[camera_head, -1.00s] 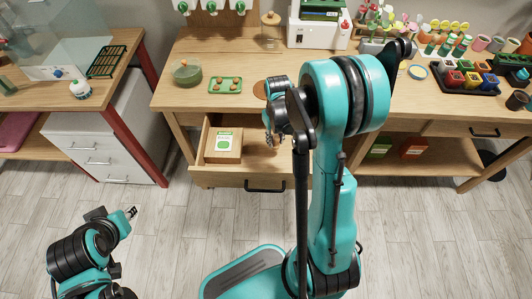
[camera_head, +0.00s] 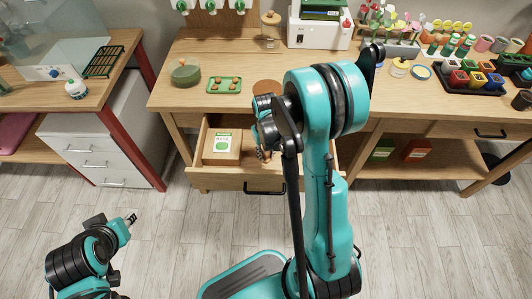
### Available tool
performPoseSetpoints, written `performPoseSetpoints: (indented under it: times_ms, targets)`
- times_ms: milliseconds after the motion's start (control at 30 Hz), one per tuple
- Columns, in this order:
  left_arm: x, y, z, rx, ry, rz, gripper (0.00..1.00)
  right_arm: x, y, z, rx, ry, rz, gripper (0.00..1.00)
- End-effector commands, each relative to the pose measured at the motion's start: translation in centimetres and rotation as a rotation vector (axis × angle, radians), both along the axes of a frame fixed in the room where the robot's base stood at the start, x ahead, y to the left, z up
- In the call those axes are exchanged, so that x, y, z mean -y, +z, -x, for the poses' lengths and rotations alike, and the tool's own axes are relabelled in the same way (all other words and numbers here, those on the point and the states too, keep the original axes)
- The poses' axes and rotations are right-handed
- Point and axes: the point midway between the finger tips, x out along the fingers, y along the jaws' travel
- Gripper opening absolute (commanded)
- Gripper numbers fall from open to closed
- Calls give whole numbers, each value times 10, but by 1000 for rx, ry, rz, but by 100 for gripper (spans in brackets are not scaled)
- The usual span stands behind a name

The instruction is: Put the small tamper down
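My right gripper (camera_head: 263,153) is over the open drawer (camera_head: 222,177), pointing down at its right part. My own wrist and forearm cover most of it, so I cannot tell whether the fingers are open or shut. A small brownish shape shows at the fingertips; it may be the small tamper, but it is too small and covered to be sure. My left gripper (camera_head: 131,217) is over the floor at the lower left, away from the furniture; its fingers are too small to read.
A box with a green-and-white label (camera_head: 221,146) sits in the drawer's left part. On the bench (camera_head: 200,53) are a round brown mat (camera_head: 267,87), a green tray (camera_head: 224,85), a green bowl (camera_head: 186,74) and a black tray of coloured pots (camera_head: 470,82).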

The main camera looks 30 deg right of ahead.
Motion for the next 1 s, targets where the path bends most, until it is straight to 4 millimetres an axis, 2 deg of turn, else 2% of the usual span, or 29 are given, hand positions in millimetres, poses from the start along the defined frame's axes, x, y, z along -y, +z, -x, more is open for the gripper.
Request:
performPoseSetpoints:
  times_ms: [33, 67, 100, 467, 567, 900, 1000]
  targets:
    - [0, -1, 0, 0, 0, 0, 31, 0, -1, 0, 0, 0, 0, 36]
    - [0, 0, 0, 0, 0, 0, 31, 0, 0, 0, 0, 0, 0, 44]
    - [0, 0, 0, 0, 0, 0, 31, 0, 0, 0, 0, 0, 0, 46]
    - [0, 5, 0, 0, 0, 0, 31, 0, 5, 0, 0, 0, 0, 46]
    - [0, 11, 0, 0, 0, 0, 31, 0, 20, 0, 0, 0, 0, 46]
    - [0, 43, 0, 0, 0, 0, 31, 0, 95, 0, 0, 0, 0, 46]
    - [0, 48, 0, 0, 0, 0, 31, 0, 109, 0, 0, 0, 0, 46]
